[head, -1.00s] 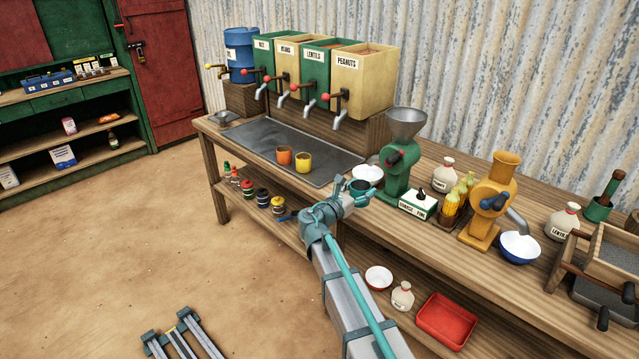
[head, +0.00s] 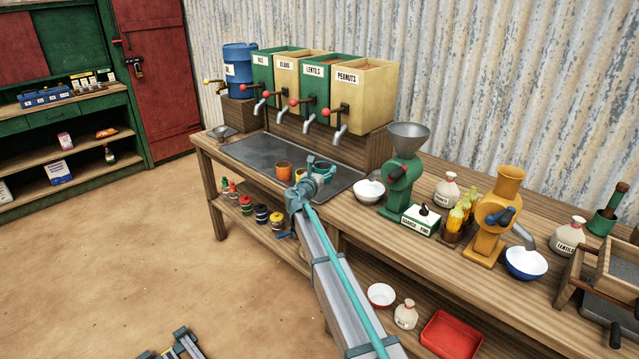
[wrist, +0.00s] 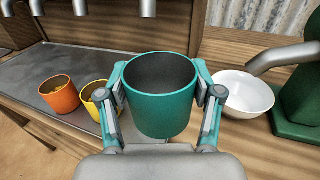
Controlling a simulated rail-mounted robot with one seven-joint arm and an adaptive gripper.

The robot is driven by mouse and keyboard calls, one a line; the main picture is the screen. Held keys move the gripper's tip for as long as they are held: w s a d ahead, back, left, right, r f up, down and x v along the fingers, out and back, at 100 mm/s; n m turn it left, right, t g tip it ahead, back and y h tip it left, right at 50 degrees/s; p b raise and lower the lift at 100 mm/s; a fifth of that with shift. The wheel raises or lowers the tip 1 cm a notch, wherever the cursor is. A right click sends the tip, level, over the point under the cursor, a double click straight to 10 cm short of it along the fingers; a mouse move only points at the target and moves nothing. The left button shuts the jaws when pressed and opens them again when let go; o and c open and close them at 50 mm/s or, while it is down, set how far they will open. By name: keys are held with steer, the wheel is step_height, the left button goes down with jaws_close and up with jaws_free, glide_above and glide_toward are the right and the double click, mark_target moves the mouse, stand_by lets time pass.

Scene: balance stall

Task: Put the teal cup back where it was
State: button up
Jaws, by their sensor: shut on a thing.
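The teal cup (wrist: 160,110) is held upright between the two fingers of my gripper (wrist: 160,98) in the wrist view. Its dark inside looks empty. In the head view the teal cup (head: 323,171) and my gripper (head: 312,170) are over the right part of the grey metal tray (head: 255,153), below the peanuts dispenser. The orange cup (head: 284,171) stands on the tray to the left. The yellow cup (wrist: 93,92) stands between the orange cup and my gripper, partly hidden by a finger. The gap under the teal cup cannot be judged.
Dispensers with taps, including peanuts (head: 362,97), stand behind the tray. A white bowl (head: 369,190) and a green grinder (head: 405,165) stand close to the right. The tray's right end looks free of other cups.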

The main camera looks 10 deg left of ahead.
steer(key=w+f, duration=0.2)
steer(key=w+a+f+p, duration=0.1)
steer(key=w+f, duration=0.1)
steer(key=w+a+f, duration=0.1)
steer(key=w+f, duration=0.1)
steer(key=shift+w+f, duration=0.3)
steer(key=shift+w, duration=0.05)
steer(key=shift+f+p, duration=0.7)
steer(key=shift+f, duration=0.95)
steer(key=shift+f, duration=0.1)
steer(key=o, duration=1)
steer(key=shift+c, duration=0.2)
